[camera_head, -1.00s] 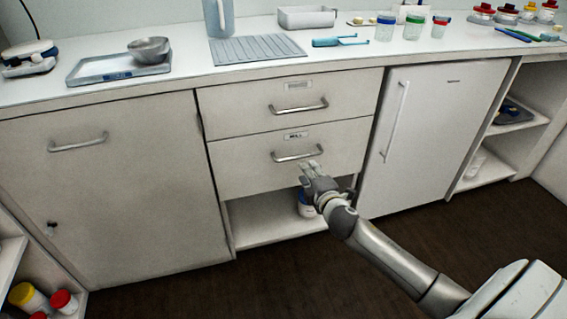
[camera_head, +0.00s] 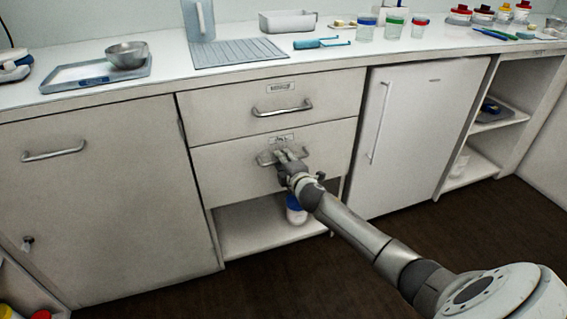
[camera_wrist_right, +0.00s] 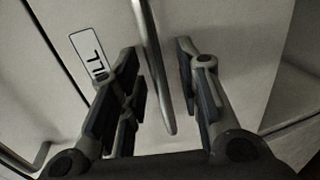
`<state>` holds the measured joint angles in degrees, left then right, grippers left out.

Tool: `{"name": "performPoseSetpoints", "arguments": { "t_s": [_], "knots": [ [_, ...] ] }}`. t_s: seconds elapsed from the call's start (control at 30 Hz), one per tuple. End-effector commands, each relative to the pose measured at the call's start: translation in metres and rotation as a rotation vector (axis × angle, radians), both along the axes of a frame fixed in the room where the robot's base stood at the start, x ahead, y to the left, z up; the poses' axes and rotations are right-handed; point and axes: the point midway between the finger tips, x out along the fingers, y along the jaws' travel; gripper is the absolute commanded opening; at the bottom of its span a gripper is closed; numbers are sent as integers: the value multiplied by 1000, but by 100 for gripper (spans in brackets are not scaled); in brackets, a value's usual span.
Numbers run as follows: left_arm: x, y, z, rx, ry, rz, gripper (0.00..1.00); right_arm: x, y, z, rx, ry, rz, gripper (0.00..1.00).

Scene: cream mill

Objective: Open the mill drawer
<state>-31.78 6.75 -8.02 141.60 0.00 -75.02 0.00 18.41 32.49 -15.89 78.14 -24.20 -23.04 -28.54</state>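The mill drawer (camera_head: 225,172) is the lower of two drawers and is shut, with a small label (camera_head: 281,138) above its handle (camera_head: 264,158). My right gripper (camera_head: 291,158) is at this handle, with its fingers over the handle's right part in the head view. In the right wrist view the gripper (camera_wrist_right: 160,85) is open, with the handle bar (camera_wrist_right: 153,62) between its fingers and a visible gap on each side. The label (camera_wrist_right: 88,56) shows beside the left fingers. My left gripper is not in view.
The upper drawer (camera_head: 225,118) with its own handle (camera_head: 282,109) is shut above. A small white fridge (camera_head: 425,115) stands to the right and a cupboard door (camera_head: 100,200) to the left. An open shelf (camera_head: 240,240) below holds a white and blue container (camera_head: 295,212).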

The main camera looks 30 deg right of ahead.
Motion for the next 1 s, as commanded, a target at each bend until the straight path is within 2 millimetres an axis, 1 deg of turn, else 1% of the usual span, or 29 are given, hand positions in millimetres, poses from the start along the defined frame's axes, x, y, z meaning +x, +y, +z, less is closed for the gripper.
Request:
{"name": "performPoseSetpoints", "arguments": {
  "t_s": [0.13, 0.37, 0.47, 0.6, 0.63, 1.0],
  "knots": [
    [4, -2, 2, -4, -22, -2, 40, 3, -1, -1, 0, 1, 0, 31],
    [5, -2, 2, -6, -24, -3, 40, 3, -1, -1, 0, 1, 0, 31],
    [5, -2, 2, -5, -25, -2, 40, 3, -1, -1, 0, 1, 0, 20],
    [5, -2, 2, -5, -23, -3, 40, 3, -1, -1, 0, 1, 0, 2],
    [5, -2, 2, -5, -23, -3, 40, 3, -1, -1, 0, 1, 0, 0],
    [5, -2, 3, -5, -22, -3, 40, 3, -1, -1, 0, 1, 0, 0]
  ]
}}
